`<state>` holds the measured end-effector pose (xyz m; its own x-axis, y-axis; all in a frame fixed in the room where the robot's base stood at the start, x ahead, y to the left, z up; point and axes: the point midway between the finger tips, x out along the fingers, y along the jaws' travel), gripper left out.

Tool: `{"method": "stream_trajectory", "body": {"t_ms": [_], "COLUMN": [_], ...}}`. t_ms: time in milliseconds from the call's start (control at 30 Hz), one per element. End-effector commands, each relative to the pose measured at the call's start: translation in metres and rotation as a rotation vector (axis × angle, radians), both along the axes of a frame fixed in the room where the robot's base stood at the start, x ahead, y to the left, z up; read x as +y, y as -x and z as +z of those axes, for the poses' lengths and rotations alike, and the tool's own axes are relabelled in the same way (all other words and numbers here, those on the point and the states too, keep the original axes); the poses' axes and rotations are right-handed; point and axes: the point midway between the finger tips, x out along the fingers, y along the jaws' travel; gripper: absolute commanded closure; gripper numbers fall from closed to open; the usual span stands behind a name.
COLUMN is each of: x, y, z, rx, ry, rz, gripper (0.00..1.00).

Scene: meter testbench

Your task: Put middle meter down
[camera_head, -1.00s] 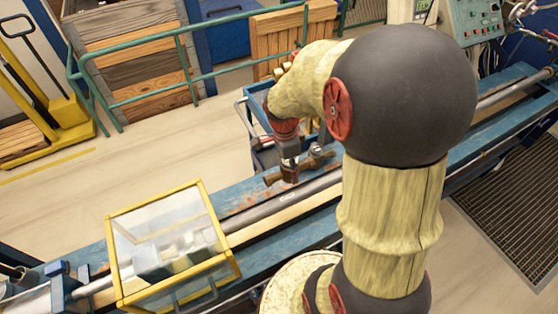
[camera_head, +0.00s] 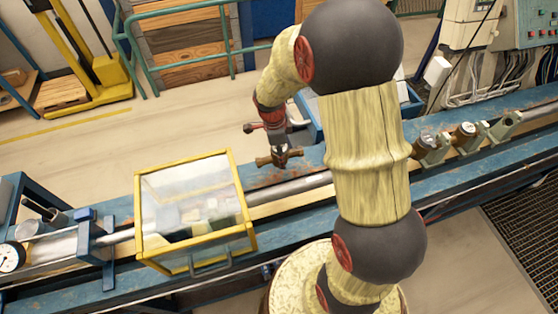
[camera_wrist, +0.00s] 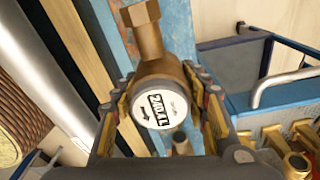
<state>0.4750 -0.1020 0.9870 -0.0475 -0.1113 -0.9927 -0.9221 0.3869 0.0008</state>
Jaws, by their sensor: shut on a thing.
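My gripper (camera_head: 281,152) points down over the blue bench (camera_head: 95,240), just right of the glass box in the head view. It is shut on a brass meter (camera_head: 268,161) with hex pipe ends. In the wrist view my gripper (camera_wrist: 165,115) has its two fingers on either side of the meter (camera_wrist: 158,75), whose white dial (camera_wrist: 160,108) faces the camera. The blue bench surface shows beyond the meter there. From these views I cannot tell whether the meter touches the bench.
A yellow-framed glass box (camera_head: 195,157) stands on the bench left of my gripper. A grey pipe (camera_head: 290,188) runs along the bench. Brass fittings (camera_head: 464,135) sit on the line at right. A blue crate (camera_wrist: 235,100) holds several brass pieces. A pressure gauge (camera_head: 10,257) is far left.

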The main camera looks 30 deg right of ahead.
Motion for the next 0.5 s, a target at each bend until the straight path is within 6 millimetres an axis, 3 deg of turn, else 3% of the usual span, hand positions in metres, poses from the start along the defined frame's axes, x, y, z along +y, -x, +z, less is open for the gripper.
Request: {"method": "stream_trajectory", "body": {"t_ms": [300,500], "x": [0.005,0.005], "y": [-0.006,-0.007], "z": [-0.034,-0.038], "rx": [0.0,-0.003], "ry": [-0.001,0.0], "rz": [0.0,0.0], "gripper": [1.0,1.0]}}
